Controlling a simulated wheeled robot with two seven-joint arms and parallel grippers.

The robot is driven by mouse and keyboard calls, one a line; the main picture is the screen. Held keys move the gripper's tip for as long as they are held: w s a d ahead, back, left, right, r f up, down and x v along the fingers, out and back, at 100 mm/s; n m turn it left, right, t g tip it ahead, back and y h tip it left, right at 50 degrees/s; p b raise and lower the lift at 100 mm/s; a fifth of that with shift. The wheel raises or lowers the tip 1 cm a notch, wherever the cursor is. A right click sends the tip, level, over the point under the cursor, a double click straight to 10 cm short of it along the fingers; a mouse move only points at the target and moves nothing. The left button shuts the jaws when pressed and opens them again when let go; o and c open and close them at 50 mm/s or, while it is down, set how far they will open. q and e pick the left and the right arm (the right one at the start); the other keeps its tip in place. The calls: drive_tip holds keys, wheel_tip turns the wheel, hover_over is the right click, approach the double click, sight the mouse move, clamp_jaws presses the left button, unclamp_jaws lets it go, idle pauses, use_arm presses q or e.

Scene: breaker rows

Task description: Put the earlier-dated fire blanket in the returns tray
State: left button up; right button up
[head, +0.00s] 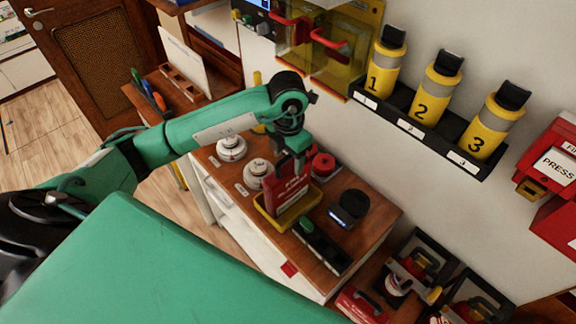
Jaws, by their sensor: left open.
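A red pack with white print (285,196), which looks like a fire blanket, stands upright in a shallow yellow tray (268,222) on the wooden cabinet top. Its date is too small to read. My left gripper (293,164) is open right at the top edge of this pack, pointing down. I cannot tell whether its fingers touch the pack. Another red case with a dark handle (361,305) lies low at the bottom edge, partly cut off; I cannot tell whether it is a blanket. My right gripper is not in view.
White round detectors (231,148) (258,173) stand left of the tray. A red round piece (323,165), a black round device (350,207) and a dark case with a green part (322,246) stand close by. Numbered yellow canisters (433,92) hang on the wall rack.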

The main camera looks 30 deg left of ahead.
use_arm(q)
wheel_tip(320, 180, up, 7)
drive_tip(key=shift+b, duration=0.85)
drive_tip(key=shift+r, duration=0.8)
